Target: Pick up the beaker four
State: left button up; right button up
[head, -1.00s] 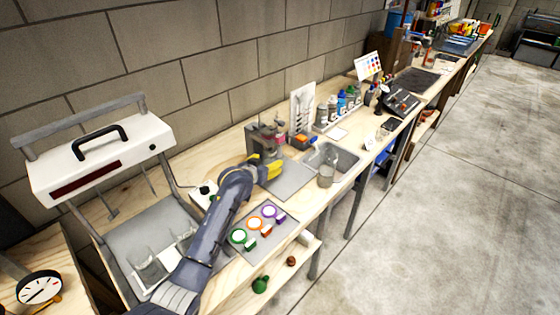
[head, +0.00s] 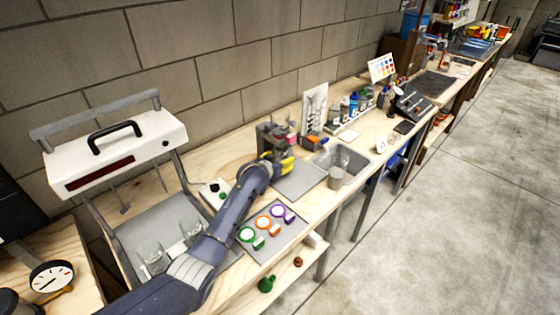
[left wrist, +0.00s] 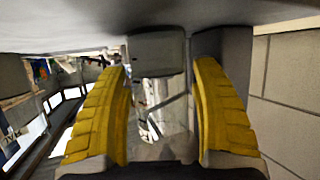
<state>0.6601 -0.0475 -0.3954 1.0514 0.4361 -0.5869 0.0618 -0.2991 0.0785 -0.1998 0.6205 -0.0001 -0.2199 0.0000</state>
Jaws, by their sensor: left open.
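Clear beakers show in the head view, and I cannot read a number on any of them. Two glass beakers (head: 153,257) stand on the grey base under the white-topped device at the left. Another beaker (head: 337,177) stands at the near edge of the sink. My left gripper (head: 285,164) has yellow fingers and is at the grey device behind the grey mat, apart from these beakers. In the left wrist view the yellow fingers (left wrist: 165,110) are spread wide. Pale, see-through shapes show between them, but I cannot tell what they are. My right gripper is not in view.
The white-topped device (head: 115,158) stands at the left of the wooden bench. A grey tray (head: 268,233) with green, orange and purple rings lies beside my arm. A sink (head: 352,160) and several bottles are further right. The block wall runs behind.

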pick_arm(q)
jog(key=shift+c, duration=0.3)
jog(key=c, duration=1)
jog(key=shift+r, duration=0.15)
jog(key=shift+c, duration=0.2)
